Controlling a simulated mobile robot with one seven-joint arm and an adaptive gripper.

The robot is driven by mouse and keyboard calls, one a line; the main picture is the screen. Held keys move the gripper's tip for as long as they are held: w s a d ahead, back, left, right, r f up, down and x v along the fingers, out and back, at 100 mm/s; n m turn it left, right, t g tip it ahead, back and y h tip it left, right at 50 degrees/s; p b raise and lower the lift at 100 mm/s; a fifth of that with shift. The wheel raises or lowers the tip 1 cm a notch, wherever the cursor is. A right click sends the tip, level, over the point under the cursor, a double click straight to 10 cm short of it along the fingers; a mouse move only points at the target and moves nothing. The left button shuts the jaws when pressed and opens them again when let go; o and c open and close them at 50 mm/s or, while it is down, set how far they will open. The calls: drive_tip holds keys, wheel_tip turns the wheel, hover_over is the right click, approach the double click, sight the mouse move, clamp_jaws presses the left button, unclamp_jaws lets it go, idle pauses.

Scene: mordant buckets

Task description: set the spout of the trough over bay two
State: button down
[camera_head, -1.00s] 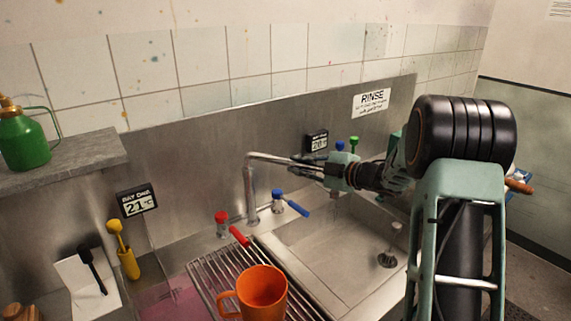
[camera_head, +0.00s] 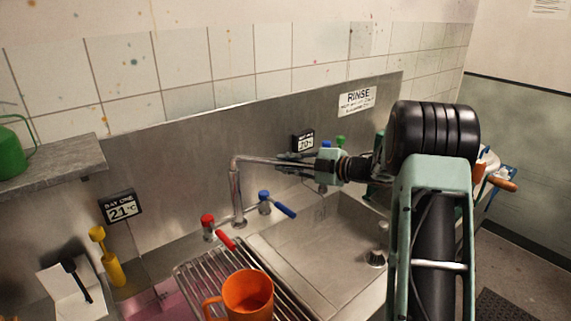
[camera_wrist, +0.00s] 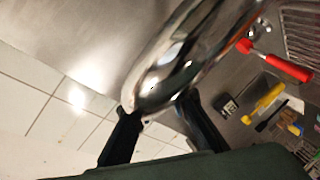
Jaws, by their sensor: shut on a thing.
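The chrome spout (camera_head: 262,161) rises from a tap post (camera_head: 238,200) behind the sinks and reaches right, over the back of the right-hand basin (camera_head: 325,240). My gripper (camera_head: 292,161) is shut on the spout near its outer end, and the fingers partly hide it. In the wrist view the shiny spout (camera_wrist: 190,60) passes between my two dark fingers. A small black display (camera_head: 304,141) reading about 20 °C hangs behind the right basin, its top line too small to read. The Bay One display (camera_head: 121,206) reads 21 °C at the left.
A red-handled tap (camera_head: 215,230) and a blue-handled tap (camera_head: 275,204) flank the post. An orange mug (camera_head: 248,293) stands on the wire rack (camera_head: 195,275). A yellow tool (camera_head: 107,258) and black brush (camera_head: 77,280) are at left. A rinse sign (camera_head: 357,100) is on the splashback.

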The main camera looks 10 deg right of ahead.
drive_tip(key=c, duration=1.8)
unclamp_jaws()
drive_tip(key=shift+c, duration=0.2)
drive_tip(key=v, duration=1.2)
